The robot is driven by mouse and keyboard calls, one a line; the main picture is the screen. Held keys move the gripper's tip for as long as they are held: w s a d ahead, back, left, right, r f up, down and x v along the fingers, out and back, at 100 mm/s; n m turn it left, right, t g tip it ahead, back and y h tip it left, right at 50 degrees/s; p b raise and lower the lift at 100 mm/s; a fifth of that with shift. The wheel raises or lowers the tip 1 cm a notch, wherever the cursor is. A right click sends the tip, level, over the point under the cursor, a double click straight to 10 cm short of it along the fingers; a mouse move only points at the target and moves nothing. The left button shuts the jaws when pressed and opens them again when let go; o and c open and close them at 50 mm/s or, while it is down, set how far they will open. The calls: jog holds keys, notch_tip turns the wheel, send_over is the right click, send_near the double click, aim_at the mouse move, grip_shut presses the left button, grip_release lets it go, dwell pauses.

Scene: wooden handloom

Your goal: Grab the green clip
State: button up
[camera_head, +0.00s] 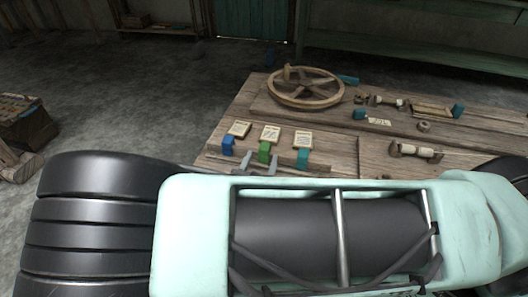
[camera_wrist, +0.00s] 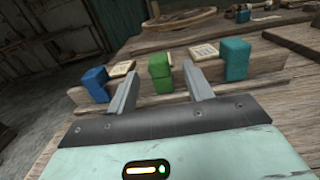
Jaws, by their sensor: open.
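The green clip (camera_head: 264,151) stands in the middle of a row of three clips at the near left of the wooden table. It also shows in the wrist view (camera_wrist: 160,74), on the edge of a wooden strip. A blue clip (camera_wrist: 96,84) is to its left and a teal clip (camera_wrist: 236,60) to its right. My gripper (camera_wrist: 158,68) is open and empty. Its two grey fingers point towards the green clip, which appears between their tips in the wrist view. I cannot tell how far the tips are from it.
Small labelled cards (camera_head: 270,134) lie behind the clips. A wooden wheel (camera_head: 305,88) lies farther back on the table (camera_head: 330,150). Spools (camera_head: 416,151) and small blue blocks (camera_head: 359,114) are to the right. Open floor (camera_head: 130,100) is on the left.

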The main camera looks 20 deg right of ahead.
aim_at(267, 143)
jog(key=b+x, duration=0.1)
jog(key=x, duration=0.6)
jog(key=shift+w, duration=0.15)
jog(key=shift+c, duration=0.3)
jog(key=c, duration=1)
